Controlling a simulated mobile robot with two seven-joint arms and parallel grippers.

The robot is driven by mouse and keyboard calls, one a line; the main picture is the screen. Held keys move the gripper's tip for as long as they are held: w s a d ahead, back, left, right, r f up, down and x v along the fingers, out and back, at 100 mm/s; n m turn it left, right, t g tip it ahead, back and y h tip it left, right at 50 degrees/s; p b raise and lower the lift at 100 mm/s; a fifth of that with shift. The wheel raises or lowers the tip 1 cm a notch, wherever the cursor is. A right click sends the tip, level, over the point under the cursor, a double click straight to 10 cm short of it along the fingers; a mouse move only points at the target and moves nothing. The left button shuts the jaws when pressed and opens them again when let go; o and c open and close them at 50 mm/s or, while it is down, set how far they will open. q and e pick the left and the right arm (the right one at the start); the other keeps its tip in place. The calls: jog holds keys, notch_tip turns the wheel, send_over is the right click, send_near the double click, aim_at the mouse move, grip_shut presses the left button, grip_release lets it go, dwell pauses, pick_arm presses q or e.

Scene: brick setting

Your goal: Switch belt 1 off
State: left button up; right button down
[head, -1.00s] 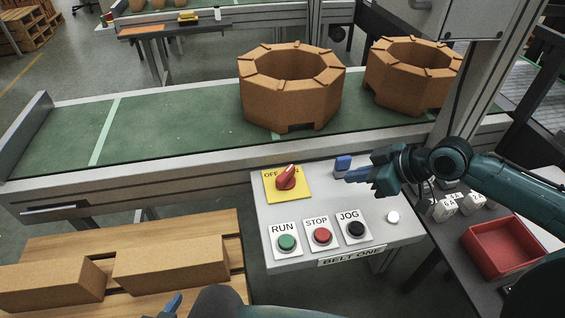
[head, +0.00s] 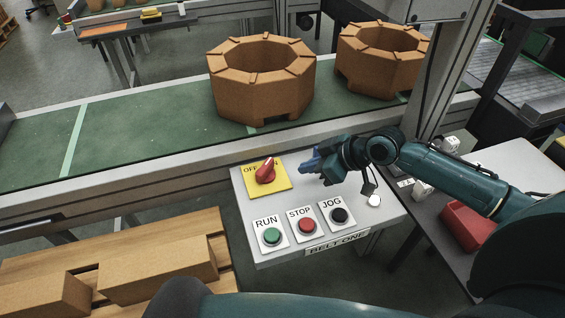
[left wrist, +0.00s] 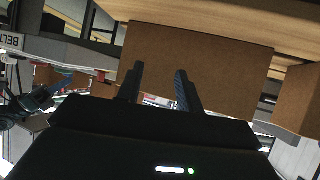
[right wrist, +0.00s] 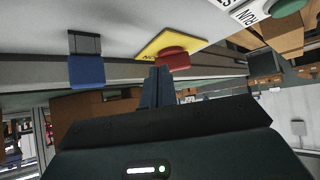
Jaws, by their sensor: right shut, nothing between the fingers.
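The belt panel (head: 355,215), labelled BELT ONE, stands in front of the conveyor. A red rotary knob (head: 265,170) sits on its yellow plate (head: 283,184); its handle tilts up and right, away from the OFF mark, covering part of the other label. My right gripper (head: 304,163) is shut and empty, right of the knob and apart from it in the head view. In the right wrist view the red knob (right wrist: 173,57) shows just beyond the shut fingertips (right wrist: 158,70). My left gripper (left wrist: 155,75) is open and empty, facing a brown block (left wrist: 200,60).
Green RUN (head: 272,236), red STOP (head: 306,225) and black JOG (head: 339,215) buttons line the panel's front. A blue part (right wrist: 87,70) stands near the plate. Octagonal brown pieces (head: 262,85) rest on the green belt (head: 140,130). A red bin (head: 467,226) is at right.

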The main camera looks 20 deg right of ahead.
aim_at(272, 167)
pick_arm(q)
jog(key=shift+a, duration=0.15)
pick_arm(e)
jog(key=x, duration=0.4)
jog(key=shift+r, duration=0.1)
pick_arm(q)
jog(key=shift+a+r+p, duration=0.1)
jog(key=shift+p, duration=0.2)
pick_arm(e)
jog(key=shift+w+a, duration=0.9)
jog(key=shift+w, duration=0.05)
pick_arm(q)
jog(key=shift+a, duration=0.1)
pick_arm(e)
jog(key=shift+w+a, duration=0.5)
pick_arm(q)
jog(key=shift+f, duration=0.2)
jog(key=shift+f, duration=0.1)
jog(key=shift+d, duration=0.3)
jog(key=shift+d+r, duration=0.2)
jog(key=shift+d, duration=0.35)
pick_arm(e)
jog(key=shift+w+d+n, duration=0.1)
jog(key=shift+w+n, duration=0.05)
jog(key=shift+n, duration=0.15)
pick_arm(q)
jog(key=shift+s+b, duration=0.1)
jog(key=shift+b, duration=0.25)
pick_arm(e)
jog(key=shift+g, duration=0.3)
